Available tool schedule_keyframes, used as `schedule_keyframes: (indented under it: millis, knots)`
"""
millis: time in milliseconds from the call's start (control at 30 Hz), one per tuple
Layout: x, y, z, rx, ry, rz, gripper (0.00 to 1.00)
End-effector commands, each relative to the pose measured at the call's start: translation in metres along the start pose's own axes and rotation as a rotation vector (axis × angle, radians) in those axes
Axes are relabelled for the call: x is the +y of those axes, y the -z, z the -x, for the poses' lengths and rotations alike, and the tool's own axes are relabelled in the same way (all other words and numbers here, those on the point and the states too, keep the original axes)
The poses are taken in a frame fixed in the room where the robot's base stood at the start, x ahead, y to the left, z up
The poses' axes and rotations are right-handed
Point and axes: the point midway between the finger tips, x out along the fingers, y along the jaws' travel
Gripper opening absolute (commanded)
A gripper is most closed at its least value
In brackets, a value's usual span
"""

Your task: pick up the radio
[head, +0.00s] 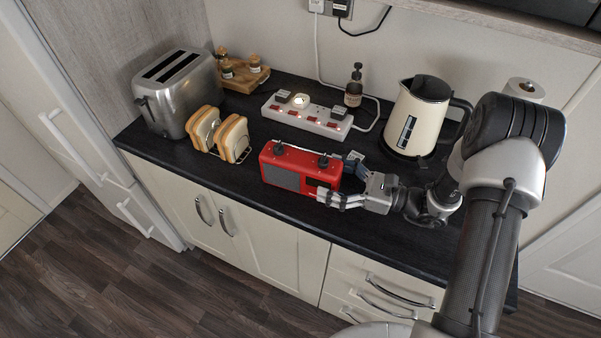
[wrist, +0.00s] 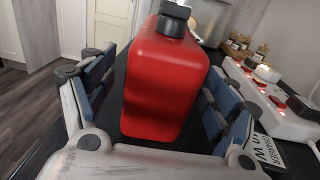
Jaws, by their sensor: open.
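The red radio (head: 289,174) stands upright near the front edge of the black counter, with a grey speaker grille and dark knobs on top. My gripper (head: 338,178) is at its right end, fingers spread on its front and back sides. In the wrist view the radio's red end (wrist: 165,85) fills the space between the blue-padded fingers of my gripper (wrist: 160,100). The radio's far end is hidden in the wrist view.
A white power strip (head: 307,117) with lit red switches lies behind the radio. A toast rack (head: 219,137) and metal toaster (head: 178,92) stand left, a cream kettle (head: 417,118) right. A dark bottle (head: 354,86) stands at the back. The counter's front edge is close.

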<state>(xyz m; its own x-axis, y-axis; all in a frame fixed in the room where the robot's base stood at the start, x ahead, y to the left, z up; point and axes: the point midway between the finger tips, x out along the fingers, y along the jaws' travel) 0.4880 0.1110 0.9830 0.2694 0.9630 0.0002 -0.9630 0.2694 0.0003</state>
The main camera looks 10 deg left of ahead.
Motion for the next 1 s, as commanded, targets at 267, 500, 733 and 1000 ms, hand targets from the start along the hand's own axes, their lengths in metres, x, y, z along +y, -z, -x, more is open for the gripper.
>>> schedule_keyframes:
  millis: [267,500,733,1000]
  knots:
    - [0.0,-0.001,-0.036,0.001,-0.006,0.002,0.8]
    - [-0.001,-0.003,-0.053,0.0,-0.001,0.0,0.8]
    - [-0.002,-0.003,-0.053,0.0,-0.001,0.0,0.76]
    - [-0.001,-0.003,-0.052,0.0,-0.001,0.0,0.58]
